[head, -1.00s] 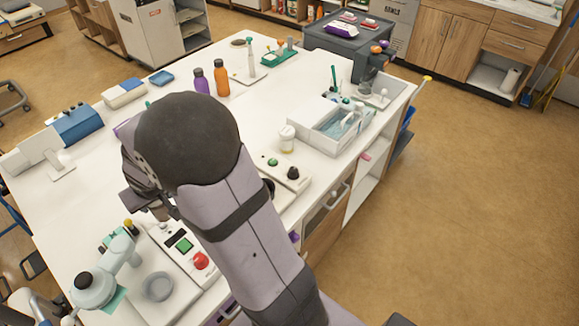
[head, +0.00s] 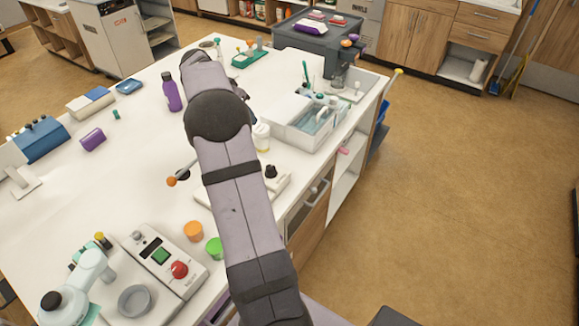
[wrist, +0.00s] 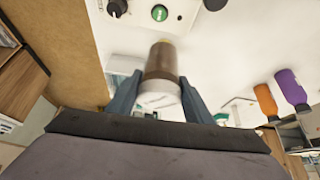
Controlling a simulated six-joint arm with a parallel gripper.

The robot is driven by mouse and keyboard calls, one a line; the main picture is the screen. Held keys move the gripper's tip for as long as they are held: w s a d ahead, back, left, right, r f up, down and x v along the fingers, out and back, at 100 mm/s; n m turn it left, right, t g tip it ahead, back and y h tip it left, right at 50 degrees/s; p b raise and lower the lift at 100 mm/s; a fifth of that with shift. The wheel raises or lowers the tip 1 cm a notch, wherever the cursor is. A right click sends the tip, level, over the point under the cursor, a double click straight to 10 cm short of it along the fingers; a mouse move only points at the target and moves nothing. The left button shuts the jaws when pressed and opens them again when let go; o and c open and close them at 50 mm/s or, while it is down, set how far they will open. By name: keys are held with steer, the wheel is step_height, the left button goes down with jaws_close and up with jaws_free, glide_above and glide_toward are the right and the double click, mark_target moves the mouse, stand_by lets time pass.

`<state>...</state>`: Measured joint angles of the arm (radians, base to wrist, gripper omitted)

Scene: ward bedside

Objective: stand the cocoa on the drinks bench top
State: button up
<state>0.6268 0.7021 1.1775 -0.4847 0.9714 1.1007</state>
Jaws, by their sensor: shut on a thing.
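In the wrist view, a jar with a clear brown body and a whitish end, which I take as the cocoa (wrist: 161,62), sits between the two blue-grey fingers of my gripper (wrist: 157,84). The fingers close on its sides. The white bench top (head: 130,180) spreads below and around my arm. It also shows behind the jar in the wrist view (wrist: 215,55). I cannot tell the jar's height above it.
A purple bottle (head: 171,92) stands left of my arm. Orange (head: 193,231) and green (head: 213,248) cups stand near the front. The left-middle of the top is fairly clear.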

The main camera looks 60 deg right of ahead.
steer(key=s+d+f+m+g+b, duration=0.25)
steer(key=s+d+f+m, duration=0.3)
steer(key=s+d, duration=0.5)
steer(key=shift+y, duration=0.3)
steer(key=shift+s+a+f+p, duration=0.15)
steer(key=shift+f+p, duration=0.95)
steer(key=shift+f, duration=1.35)
steer(key=shift+w+a+f+p, duration=0.1)
steer(key=shift+a+f+p, duration=0.15)
steer(key=shift+f+p, duration=1.5)
steer(key=shift+f+b, duration=0.8)
steer(key=shift+b, duration=0.05)
steer(key=o, duration=1.2)
